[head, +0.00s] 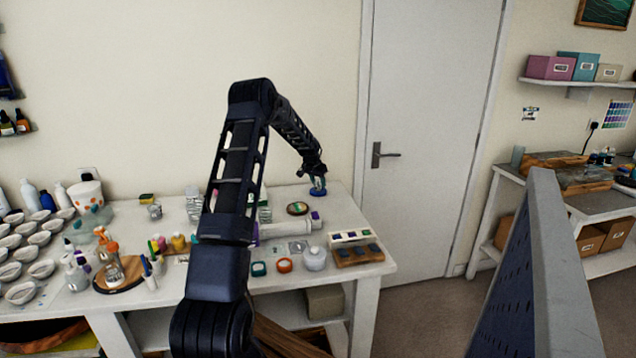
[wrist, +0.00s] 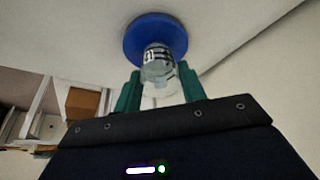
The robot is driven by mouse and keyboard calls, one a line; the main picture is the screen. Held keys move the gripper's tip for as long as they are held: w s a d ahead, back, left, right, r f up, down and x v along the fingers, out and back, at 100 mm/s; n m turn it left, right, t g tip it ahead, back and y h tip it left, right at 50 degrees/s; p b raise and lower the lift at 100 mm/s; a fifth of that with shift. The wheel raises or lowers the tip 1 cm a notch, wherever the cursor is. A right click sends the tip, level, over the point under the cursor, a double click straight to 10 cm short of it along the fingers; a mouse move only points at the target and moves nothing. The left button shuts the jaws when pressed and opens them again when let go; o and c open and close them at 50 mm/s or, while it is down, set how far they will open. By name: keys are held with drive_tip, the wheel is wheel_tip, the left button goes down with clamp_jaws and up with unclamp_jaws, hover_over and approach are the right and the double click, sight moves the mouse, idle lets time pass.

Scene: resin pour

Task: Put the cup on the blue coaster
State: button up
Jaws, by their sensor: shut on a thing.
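The cup (wrist: 158,62) is small and clear with dark and white markings. My gripper (wrist: 160,90) is shut on it, with one teal finger on each side. The blue coaster (wrist: 140,38) is a round disc on the white table, right at the cup's far end in the wrist view. In the head view my gripper (head: 316,174) is low at the table's back right corner, with the blue coaster (head: 318,193) just under it. The cup is too small there to make out clearly. I cannot tell whether its base touches the coaster or hovers slightly above.
A round dark coaster (head: 297,208) lies left of the blue one. A white tube (head: 288,228), a wooden rack (head: 358,253) and a lidded white jar (head: 315,258) stand nearer the front. The table's right edge is close to the blue coaster.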

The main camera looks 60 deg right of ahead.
drive_tip(key=o, duration=0.9)
drive_tip(key=shift+f, duration=0.1)
drive_tip(key=shift+o, duration=0.2)
drive_tip(key=v, duration=1.2)
drive_tip(key=shift+a, duration=0.1)
